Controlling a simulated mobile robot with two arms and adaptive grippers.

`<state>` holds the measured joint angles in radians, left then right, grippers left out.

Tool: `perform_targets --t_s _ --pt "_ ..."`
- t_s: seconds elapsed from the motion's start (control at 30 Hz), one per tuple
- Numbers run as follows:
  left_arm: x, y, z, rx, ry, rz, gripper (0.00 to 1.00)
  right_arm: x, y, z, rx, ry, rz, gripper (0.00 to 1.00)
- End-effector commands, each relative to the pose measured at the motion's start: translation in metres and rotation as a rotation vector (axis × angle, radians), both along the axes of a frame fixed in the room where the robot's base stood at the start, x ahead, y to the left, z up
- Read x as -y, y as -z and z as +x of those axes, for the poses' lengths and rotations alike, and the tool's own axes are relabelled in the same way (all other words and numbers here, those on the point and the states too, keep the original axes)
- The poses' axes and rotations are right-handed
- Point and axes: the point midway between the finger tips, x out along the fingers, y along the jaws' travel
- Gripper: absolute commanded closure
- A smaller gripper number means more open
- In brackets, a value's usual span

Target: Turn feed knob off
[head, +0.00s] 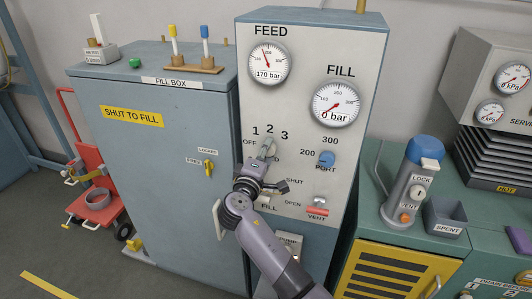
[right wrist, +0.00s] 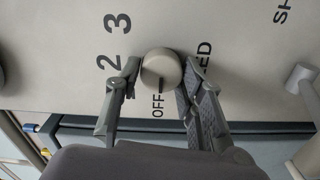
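The feed knob (head: 267,147) is on the grey front panel, under the numbers 1, 2, 3 and beside OFF. In the right wrist view, the round beige knob (right wrist: 160,66) sits between my right gripper's fingers (right wrist: 160,78), which close in on both sides and appear to touch it. A dark mark on the knob points to the OFF label (right wrist: 157,107). In the head view my right gripper (head: 262,168) is at the panel and covers part of the FEED label. The feed gauge (head: 269,63) reads 170 bar. My left gripper is out of view.
The fill gauge (head: 337,104) reads 0 bar. A blue port knob (head: 326,159) and a red vent lever (head: 317,207) are to the right on the panel. The fill box (head: 160,170) stands left. A green bench (head: 402,235) with a blue-topped device stands right.

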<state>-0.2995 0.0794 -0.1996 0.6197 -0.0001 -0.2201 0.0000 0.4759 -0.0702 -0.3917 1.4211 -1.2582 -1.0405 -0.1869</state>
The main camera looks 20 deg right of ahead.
Motion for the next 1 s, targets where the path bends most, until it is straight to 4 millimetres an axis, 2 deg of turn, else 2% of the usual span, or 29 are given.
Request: perform_targets --t_s 0.23,0.63,0.77,1.0 --pt "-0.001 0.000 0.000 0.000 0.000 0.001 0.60 0.000 0.000 0.000 0.000 0.002 0.002 0.46" --pt "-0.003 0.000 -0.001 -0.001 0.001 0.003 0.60 -0.004 0.002 -0.006 -0.001 0.000 0.004 0.46" --pt "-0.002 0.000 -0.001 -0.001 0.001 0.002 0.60 -0.015 0.002 -0.023 -0.002 0.000 0.006 0.46" --pt "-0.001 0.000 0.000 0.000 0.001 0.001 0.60 -0.045 0.002 -0.066 -0.002 -0.001 0.006 0.46"
